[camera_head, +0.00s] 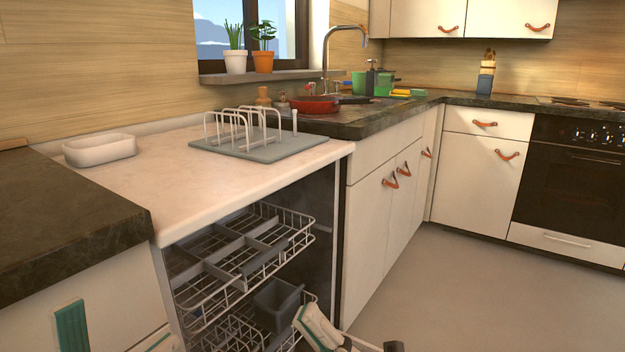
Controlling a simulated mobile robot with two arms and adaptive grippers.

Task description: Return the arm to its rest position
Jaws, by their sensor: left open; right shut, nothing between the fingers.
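My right gripper (372,345) shows only in part at the bottom edge, right of the middle. Its dark finger parts stand in front of the grey floor, just right of a white and teal part of mine. It is shut with nothing between its fingers; its lower part is cut off by the frame. White and teal parts of mine also show at the bottom left. My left gripper is not in view.
The open dishwasher holds an upper rack (240,262) and a grey cutlery basket (277,304) close to my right arm. Above are a white dish (100,150) and a drying rack (260,148) on the counter (180,168). The floor (470,290) at the right is clear.

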